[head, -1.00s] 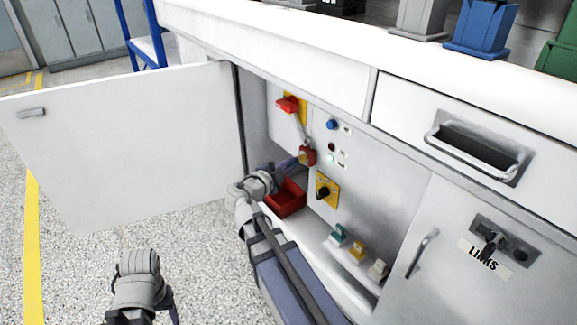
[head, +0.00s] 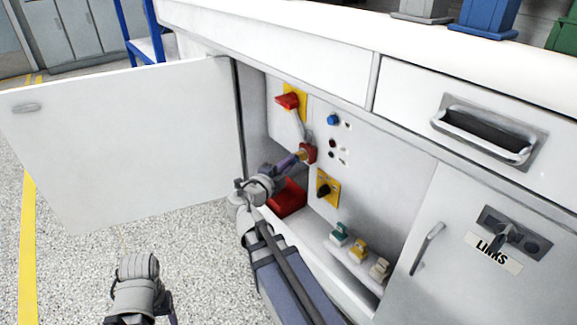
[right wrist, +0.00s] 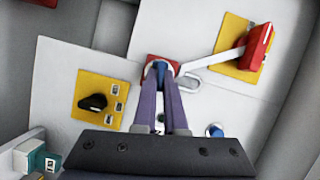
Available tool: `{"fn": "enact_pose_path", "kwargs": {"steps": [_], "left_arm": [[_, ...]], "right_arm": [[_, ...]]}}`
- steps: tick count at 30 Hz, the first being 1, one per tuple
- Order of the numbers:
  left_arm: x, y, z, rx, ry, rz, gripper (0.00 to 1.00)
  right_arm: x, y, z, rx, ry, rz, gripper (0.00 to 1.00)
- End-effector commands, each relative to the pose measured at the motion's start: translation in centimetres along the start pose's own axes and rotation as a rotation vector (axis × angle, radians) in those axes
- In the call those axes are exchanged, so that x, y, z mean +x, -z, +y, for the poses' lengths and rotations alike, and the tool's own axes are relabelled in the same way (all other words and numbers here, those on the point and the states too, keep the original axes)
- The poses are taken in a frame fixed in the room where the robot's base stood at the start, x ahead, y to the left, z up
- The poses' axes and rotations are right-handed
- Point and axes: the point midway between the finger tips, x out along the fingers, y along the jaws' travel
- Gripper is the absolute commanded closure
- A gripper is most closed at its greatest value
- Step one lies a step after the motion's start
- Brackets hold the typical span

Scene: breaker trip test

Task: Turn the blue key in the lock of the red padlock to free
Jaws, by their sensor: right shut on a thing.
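The red padlock (head: 309,153) hangs inside the open cabinet, at the lower end of a pale bar below a red handle (head: 288,101). In the right wrist view the padlock (right wrist: 151,66) is partly hidden behind my fingertips, with its grey shackle (right wrist: 195,80) to the right. The blue key (right wrist: 160,68) shows between the fingertips, in front of the padlock's face. My right gripper (head: 301,156) is shut on the key. How far the key has turned cannot be told. My left gripper (head: 170,312) is low at the left, away from the cabinet, its fingers mostly hidden.
The cabinet door (head: 130,140) stands open at the left. A red bin (head: 290,198) sits below the padlock. A black rotary switch (head: 323,188) on a yellow plate is beside my right arm. Several small coloured blocks (head: 358,250) stand on the ledge.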

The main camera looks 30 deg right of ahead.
Motion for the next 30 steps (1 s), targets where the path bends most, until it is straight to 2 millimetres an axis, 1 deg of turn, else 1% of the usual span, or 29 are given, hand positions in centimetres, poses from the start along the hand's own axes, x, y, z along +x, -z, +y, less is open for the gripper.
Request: {"fn": "enact_pose_path", "kwargs": {"steps": [1, 10, 11, 19, 20, 27, 30], "left_arm": [[0.25, 0.01, 0.02, 0.000, 0.000, 0.000, 0.36], [0.21, 0.01, 0.02, 0.000, 0.000, 0.000, 0.36], [0.21, 0.01, 0.02, 0.000, 0.000, 0.000, 0.36], [0.20, 0.01, 0.02, 0.000, 0.000, 0.000, 0.36], [0.20, 0.01, 0.02, 0.000, 0.000, 0.000, 0.36], [0.20, 0.10, 0.02, 0.000, 0.000, 0.004, 0.36], [0.12, 0.08, 0.01, 0.000, 0.000, 0.003, 0.36]], "right_arm": [[0.01, -0.07, 0.15, 0.013, 0.005, -0.002, 1.00], [0.01, -0.05, 0.00, 0.026, 0.010, -0.002, 1.00], [0.01, -0.05, 0.00, 0.026, 0.009, -0.001, 0.88], [0.00, -0.02, 0.00, 0.025, 0.009, -0.001, 0.57], [0.00, -0.02, 0.00, 0.025, 0.009, -0.001, 0.56], [0.00, -0.01, 0.01, 0.025, 0.009, 0.000, 0.56], [-0.88, 0.04, 0.00, 0.024, 0.010, -0.002, 0.56]]}}
